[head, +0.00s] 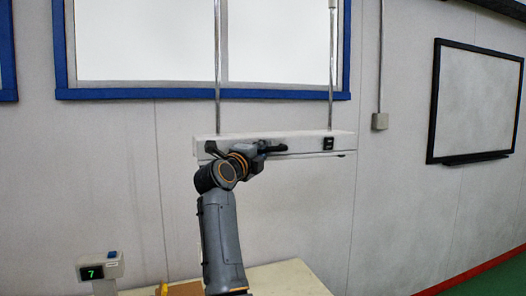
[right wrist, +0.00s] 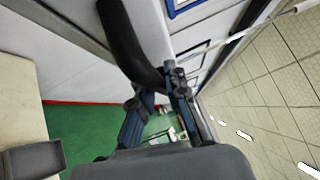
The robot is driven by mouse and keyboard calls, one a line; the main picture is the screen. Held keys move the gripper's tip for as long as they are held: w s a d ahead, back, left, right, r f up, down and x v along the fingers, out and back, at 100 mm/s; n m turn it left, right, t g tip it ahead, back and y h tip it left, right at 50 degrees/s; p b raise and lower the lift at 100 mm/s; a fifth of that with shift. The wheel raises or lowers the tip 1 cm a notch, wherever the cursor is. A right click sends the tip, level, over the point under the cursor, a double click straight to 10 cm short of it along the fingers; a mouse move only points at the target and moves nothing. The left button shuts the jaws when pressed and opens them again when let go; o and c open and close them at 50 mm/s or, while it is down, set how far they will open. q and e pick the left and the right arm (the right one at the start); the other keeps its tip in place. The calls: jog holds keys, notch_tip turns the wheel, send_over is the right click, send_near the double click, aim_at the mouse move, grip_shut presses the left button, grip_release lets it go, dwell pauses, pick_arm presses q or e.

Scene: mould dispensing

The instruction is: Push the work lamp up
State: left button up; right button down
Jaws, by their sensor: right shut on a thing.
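The work lamp (head: 305,138) is a long white box hanging level from two thin metal rods in front of the window. It has a small black switch (head: 328,143) on its front at the right. My right gripper (head: 264,151) is at the lamp's front, left of the switch. It is shut on the lamp's dark handle (head: 276,148). In the right wrist view the handle (right wrist: 128,38) is a thick black curved bar whose end sits at the fingertips of my right gripper (right wrist: 157,92). My left gripper is not in view.
A pale table (head: 285,278) stands below the lamp, with a small device with a green digit display (head: 92,272) at its left. A black-framed board (head: 475,103) hangs on the right wall.

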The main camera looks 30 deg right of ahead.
jog(key=shift+s+r, duration=0.1)
jog(key=shift+r, duration=0.4)
jog(key=c, duration=1.4)
grip_release()
jog(key=shift+o, duration=0.3)
jog(key=shift+f, duration=0.15)
jog(key=shift+a+f, duration=0.1)
jog(key=shift+a, duration=0.3)
jog(key=v, duration=0.6)
jog(key=shift+s+a, duration=0.25)
jog(key=shift+s, duration=0.05)
jog(key=shift+f, duration=0.1)
